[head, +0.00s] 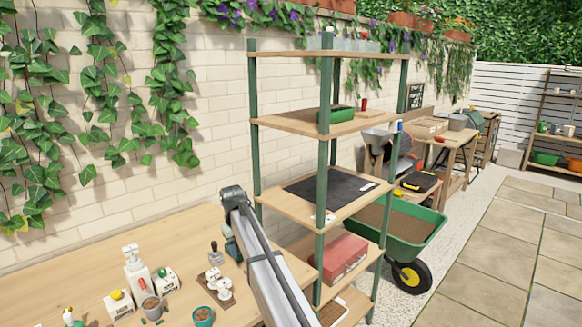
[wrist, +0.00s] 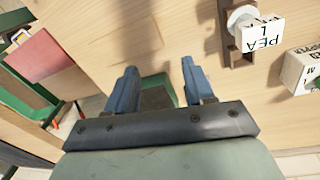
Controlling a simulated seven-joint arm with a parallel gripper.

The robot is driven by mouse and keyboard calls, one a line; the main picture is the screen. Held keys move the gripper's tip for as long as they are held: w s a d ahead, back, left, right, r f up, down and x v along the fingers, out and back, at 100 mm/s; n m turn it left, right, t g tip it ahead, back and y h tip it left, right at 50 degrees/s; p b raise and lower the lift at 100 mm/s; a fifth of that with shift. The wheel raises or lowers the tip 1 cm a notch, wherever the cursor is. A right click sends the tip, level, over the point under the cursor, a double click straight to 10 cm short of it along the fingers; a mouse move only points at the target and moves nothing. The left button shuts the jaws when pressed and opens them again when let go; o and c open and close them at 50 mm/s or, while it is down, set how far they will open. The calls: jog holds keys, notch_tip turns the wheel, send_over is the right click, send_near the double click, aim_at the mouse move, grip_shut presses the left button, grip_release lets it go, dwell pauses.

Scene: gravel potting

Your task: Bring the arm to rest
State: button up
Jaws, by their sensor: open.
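My arm (head: 265,262) reaches over the wooden potting bench (head: 60,283) beside the green-posted shelf. My gripper (wrist: 160,82) shows in the wrist view with its two blue fingers apart. A dark green piece (wrist: 157,98) shows between and below the fingers; I cannot tell what it is or how far off it lies. In the head view the gripper is mostly hidden behind my arm, with only a bluish part showing at its left side. I see nothing held.
Brown holder with white tags (head: 218,284), hand stamp (head: 213,253), white bottle (head: 136,270), small boxes (head: 119,304) and teal pot (head: 203,316) stand on the bench. The shelf (head: 322,220) with a red box (head: 340,257) is close at right. Bare bench lies at back left.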

jog(key=s+d+f+m+h, duration=0.15)
jog(key=d+f, duration=0.35)
jog(key=d, duration=0.9)
jog(key=s+d+f+m, duration=0.3)
jog(key=d+f, duration=0.2)
jog(key=d, duration=0.9)
jog(key=s+d+f+g, duration=0.2)
jog(key=s+f, duration=1)
jog(key=f, duration=0.2)
jog(key=s+d+f+g, duration=0.2)
jog(key=s+d+f, duration=0.1)
jog(key=s+f, duration=1)
jog(key=s+f+g, duration=0.1)
jog(key=s+f, duration=0.3)
jog(key=s, duration=0.6)
jog(key=s+f+m+g+y, duration=0.1)
jog(key=s+f, duration=0.3)
jog(key=s, duration=0.6)
jog(key=s+d+f+m+g+y, duration=0.1)
jog(key=s+f, duration=0.3)
jog(key=s, duration=0.6)
jog(key=shift+f+g, duration=0.4)
jog(key=shift+g, duration=0.1)
